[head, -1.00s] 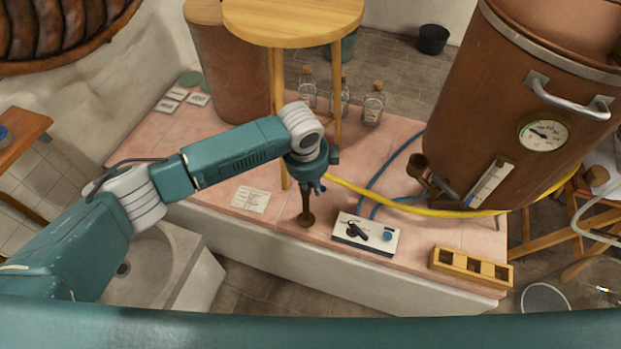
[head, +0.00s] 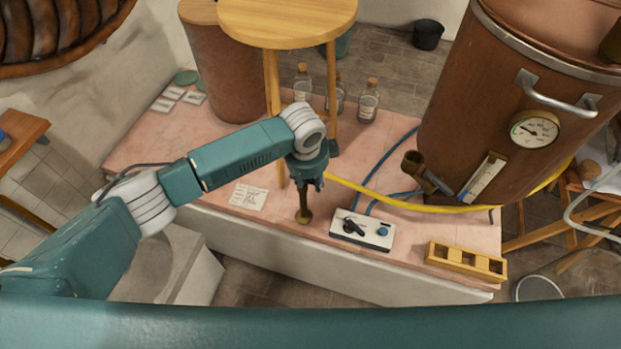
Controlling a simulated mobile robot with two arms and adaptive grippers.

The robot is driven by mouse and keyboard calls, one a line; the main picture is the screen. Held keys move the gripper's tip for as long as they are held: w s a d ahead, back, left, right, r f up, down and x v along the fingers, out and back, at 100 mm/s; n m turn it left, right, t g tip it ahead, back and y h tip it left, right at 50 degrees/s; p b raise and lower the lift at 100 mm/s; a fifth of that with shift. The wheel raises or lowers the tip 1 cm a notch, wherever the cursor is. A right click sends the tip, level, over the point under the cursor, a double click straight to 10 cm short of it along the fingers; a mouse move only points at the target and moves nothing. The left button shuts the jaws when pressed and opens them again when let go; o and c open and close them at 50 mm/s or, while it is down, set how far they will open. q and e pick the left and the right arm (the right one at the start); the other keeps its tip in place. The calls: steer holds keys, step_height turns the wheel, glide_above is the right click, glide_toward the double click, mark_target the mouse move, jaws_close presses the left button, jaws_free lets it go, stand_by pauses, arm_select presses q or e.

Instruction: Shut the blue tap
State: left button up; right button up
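A white control box (head: 362,230) lies on the pink tiled ledge, with a black lever and a blue knob (head: 383,231) on top. A blue hose (head: 374,178) runs behind the box. A brass standpipe (head: 304,208) stands on the ledge left of the box. My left gripper (head: 309,184) points down right over the standpipe's upper end and hides it. I cannot tell whether it touches the standpipe or whether its fingers are open. No blue tap handle shows clearly at the standpipe. My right gripper is not in view.
A copper vessel (head: 480,110) with a gauge and a brass spout stands at the right. A yellow hose (head: 395,202) crosses the ledge. A wooden rack (head: 466,261) lies at the front right. A round wooden table (head: 290,22) and corked bottles (head: 368,101) stand behind the gripper.

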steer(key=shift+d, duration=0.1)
arm_select(q)
step_height(320, 180, up, 12)
steer(key=s, duration=0.2)
steer(key=shift+s+a, duration=0.15)
steer(key=shift+a, duration=0.15)
steer(key=shift+f, duration=0.15)
stand_by(0.4)
